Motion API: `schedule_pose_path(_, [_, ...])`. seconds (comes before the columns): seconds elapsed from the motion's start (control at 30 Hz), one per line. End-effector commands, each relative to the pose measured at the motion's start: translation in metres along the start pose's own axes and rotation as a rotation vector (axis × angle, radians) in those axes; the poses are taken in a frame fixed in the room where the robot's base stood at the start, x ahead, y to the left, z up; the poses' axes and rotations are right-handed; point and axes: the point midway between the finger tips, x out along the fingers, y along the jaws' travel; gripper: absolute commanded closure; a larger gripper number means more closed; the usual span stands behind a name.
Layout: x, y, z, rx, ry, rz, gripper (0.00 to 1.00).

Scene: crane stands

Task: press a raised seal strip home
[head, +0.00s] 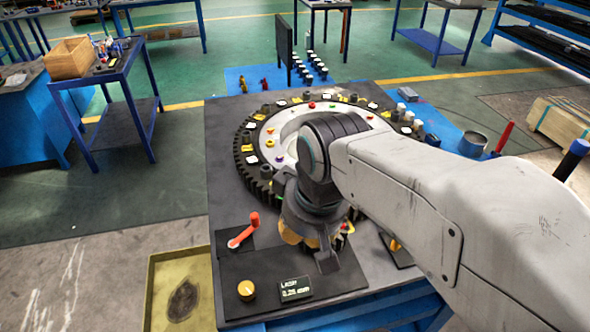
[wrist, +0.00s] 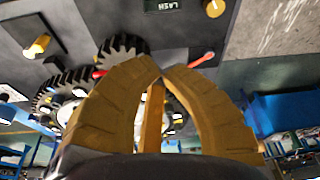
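I cannot pick out a raised seal strip in either view. A large dark toothed ring (head: 250,175) lies on the grey bench, with small coloured pieces around its light face; part of it also shows in the wrist view (wrist: 45,98). My gripper (head: 318,248) is over the near side of the bench, mostly hidden by my arm in the head view. In the wrist view its tan fingers (wrist: 161,71) converge with their tips together, and no held object shows between the tips. A smaller dark gear (wrist: 122,46) is beyond them.
A red-handled lever (head: 245,230), an orange knob (head: 246,290) and a lash display (head: 296,289) are on the bench's near side. A cup (head: 473,144) and upright red tool (head: 504,136) stand right. A yellow tray (head: 170,275) lies on the floor.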

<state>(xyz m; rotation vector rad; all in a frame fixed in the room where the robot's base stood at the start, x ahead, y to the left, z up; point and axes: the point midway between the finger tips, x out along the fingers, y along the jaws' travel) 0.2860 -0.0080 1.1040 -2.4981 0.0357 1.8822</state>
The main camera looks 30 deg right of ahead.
Motion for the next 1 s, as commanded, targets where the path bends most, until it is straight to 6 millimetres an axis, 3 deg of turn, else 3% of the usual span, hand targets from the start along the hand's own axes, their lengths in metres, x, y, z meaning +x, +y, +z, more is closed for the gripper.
schedule_pose_path(0.03, [-0.008, 0.003, -0.022, 0.011, -0.018, 0.003, 1.00])
schedule_pose_path(0.2, [-0.018, 0.018, -0.092, 0.044, -0.075, 0.012, 1.00])
schedule_pose_path(0.5, [0.001, 0.055, -0.198, 0.105, -0.172, 0.021, 1.00])
schedule_pose_path(0.7, [0.029, 0.081, -0.241, 0.138, -0.224, 0.022, 1.00])
schedule_pose_path(1.0, [0.061, 0.105, -0.268, 0.167, -0.270, 0.022, 1.00])
